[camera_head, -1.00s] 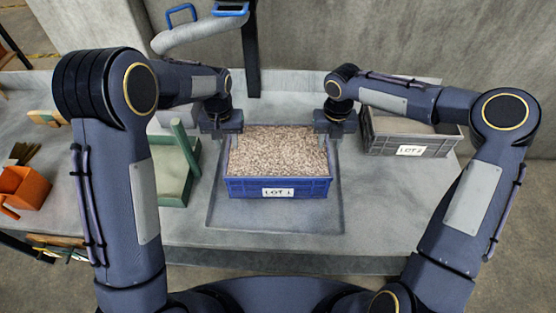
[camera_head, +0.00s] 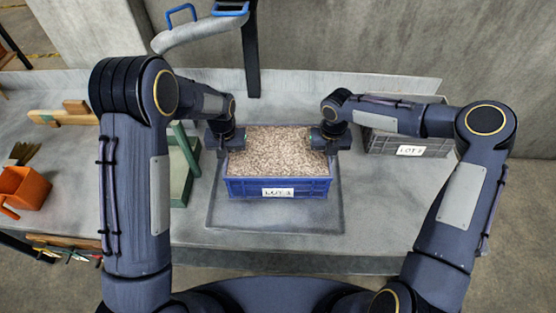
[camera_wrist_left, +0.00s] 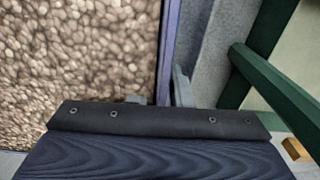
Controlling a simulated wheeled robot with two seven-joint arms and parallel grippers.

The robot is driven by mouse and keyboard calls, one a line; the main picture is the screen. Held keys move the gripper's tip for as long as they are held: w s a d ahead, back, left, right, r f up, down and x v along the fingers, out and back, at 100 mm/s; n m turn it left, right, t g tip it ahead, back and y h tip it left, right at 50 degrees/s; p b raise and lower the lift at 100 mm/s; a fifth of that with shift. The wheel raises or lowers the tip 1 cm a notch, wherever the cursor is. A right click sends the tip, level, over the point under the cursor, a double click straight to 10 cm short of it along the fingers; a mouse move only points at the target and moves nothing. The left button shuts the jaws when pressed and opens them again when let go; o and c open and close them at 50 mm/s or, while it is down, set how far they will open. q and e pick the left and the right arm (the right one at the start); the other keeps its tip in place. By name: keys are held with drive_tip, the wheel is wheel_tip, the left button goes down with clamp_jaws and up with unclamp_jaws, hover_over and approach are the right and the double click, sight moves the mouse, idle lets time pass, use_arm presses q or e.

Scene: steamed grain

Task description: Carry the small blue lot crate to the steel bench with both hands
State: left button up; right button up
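The small blue lot crate (camera_head: 250,188), labelled LOT 1 and full of pale grain (camera_head: 278,150), sits upright on a grey tray-like mat on the bench. My left gripper (camera_head: 232,146) is at its left wall. In the left wrist view that wall (camera_wrist_left: 168,50) runs between the two grey fingertips (camera_wrist_left: 160,95), which sit close on either side of it. The gripper looks shut on it. My right gripper (camera_head: 322,146) is at the crate's right wall. Its fingertips are hidden, so its grip cannot be told. I cannot pick out the steel bench by name.
A grey LOT 2 crate (camera_head: 400,152) stands at the right, behind my right arm. A green frame (camera_head: 188,160) stands close left of the blue crate. An orange bin (camera_head: 24,187) is at far left. A wall rises behind the bench. The bench right of the mat is clear (camera_head: 385,205).

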use_arm(q)
clamp_jaws()
use_arm(e)
clamp_jaws()
idle(0.8)
use_arm(q)
drive_tip(key=shift+w+r, duration=0.3)
drive_tip(key=shift+r, duration=0.05)
use_arm(e)
drive_tip(key=shift+w+a+r, duration=0.1)
drive_tip(key=shift+w+r, duration=0.15)
drive_tip(key=shift+r, duration=0.1)
